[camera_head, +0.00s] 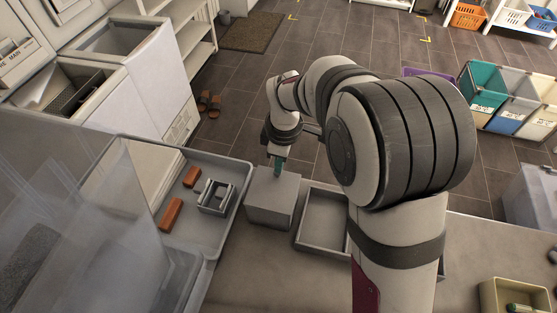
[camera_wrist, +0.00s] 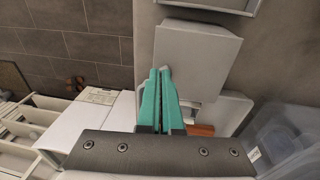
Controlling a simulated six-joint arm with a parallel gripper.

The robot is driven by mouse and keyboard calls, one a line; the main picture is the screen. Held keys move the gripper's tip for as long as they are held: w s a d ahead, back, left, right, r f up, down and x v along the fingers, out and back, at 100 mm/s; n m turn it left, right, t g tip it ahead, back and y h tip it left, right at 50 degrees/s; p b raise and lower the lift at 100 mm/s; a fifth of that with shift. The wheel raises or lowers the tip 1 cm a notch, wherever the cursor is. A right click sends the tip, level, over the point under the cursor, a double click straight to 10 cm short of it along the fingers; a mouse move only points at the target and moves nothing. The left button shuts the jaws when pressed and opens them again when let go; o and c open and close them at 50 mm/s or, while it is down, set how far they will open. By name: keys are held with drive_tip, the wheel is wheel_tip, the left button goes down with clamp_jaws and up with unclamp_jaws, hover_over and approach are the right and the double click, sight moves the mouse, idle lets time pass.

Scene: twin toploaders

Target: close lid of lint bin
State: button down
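A plain grey box, which I take to be the lint bin (camera_head: 270,205), stands on the counter between two trays. Its flat grey top, seemingly the lid, looks level and covers the box in the head view; I cannot tell whether it is fully seated. The grey top also shows in the wrist view as a flat panel (camera_wrist: 200,55). My gripper (camera_head: 278,168) is at the far edge of the box top, pointing down. In the wrist view its teal fingers (camera_wrist: 160,72) are together with nothing visible between them. Whether the tips touch the top is unclear.
A grey tray (camera_head: 238,210) at left holds reddish-brown blocks (camera_head: 171,214) and a small metal-framed item (camera_head: 216,196). An open grey tray (camera_head: 303,238) lies right of the box, partly behind my arm. A clear panel (camera_head: 60,220) stands at left. Counter in front is clear.

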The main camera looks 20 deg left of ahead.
wheel_tip(320, 180, up, 14)
drive_tip(key=d, duration=0.1)
drive_tip(key=s+d+m, duration=1.3)
drive_tip(key=s+d+f+m, duration=0.2)
drive_tip(key=s+m, duration=0.3)
drive_tip(key=s, duration=0.1)
drive_tip(key=s+d+f+m+g, duration=0.1)
drive_tip(key=s+f+m, duration=0.2)
drive_tip(key=s+m, duration=0.2)
drive_tip(key=shift+s+d+m+y, duration=0.3)
drive_tip(key=shift+s+d+y, duration=0.05)
drive_tip(key=shift+s+y, duration=0.05)
